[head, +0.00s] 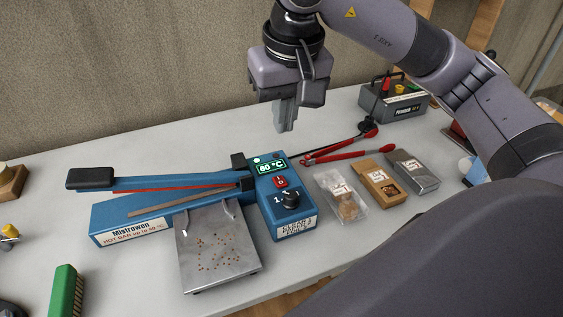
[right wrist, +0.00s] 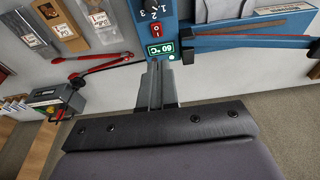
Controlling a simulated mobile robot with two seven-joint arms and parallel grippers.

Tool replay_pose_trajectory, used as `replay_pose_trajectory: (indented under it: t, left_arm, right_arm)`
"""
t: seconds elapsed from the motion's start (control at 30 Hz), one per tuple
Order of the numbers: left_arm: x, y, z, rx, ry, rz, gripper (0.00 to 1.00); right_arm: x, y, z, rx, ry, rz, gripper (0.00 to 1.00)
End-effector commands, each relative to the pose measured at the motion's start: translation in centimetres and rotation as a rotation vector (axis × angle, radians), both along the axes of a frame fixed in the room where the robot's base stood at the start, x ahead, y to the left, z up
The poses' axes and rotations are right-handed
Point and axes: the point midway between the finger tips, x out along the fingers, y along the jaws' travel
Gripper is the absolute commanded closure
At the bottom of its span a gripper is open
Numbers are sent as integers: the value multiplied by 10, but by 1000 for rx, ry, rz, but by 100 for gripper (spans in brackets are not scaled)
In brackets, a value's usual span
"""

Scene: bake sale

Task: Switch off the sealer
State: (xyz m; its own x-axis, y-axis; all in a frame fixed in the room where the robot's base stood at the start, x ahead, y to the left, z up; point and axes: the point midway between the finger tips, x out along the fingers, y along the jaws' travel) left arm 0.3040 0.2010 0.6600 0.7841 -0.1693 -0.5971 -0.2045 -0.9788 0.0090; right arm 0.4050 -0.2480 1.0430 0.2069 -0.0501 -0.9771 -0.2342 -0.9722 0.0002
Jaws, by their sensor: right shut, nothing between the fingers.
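The blue sealer (head: 130,213) lies on the table with its long arm raised a little at the left. The switch's position is too small to tell. My right gripper (head: 285,128) is shut and empty, pointing down above and behind the control box, apart from it. My left gripper is not in view.
A steel plate (head: 217,262) with brown crumbs sits at the sealer's front. Packets, including a clear bag (head: 341,196), and red-handled tongs (head: 350,149) lie to its right. A grey power unit (head: 395,101) stands behind.

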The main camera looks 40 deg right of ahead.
Motion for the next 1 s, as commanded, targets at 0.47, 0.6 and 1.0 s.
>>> replay_pose_trajectory:
  t: [0.47,0.6,1.0]
  left_arm:
    - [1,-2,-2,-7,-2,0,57]
    - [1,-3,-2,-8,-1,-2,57]
    - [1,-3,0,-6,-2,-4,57]
  right_arm:
    - [14,-4,-73,0,6,-1,100]
    - [20,-5,-101,-1,5,0,100]
    - [14,-4,-136,0,0,1,100]
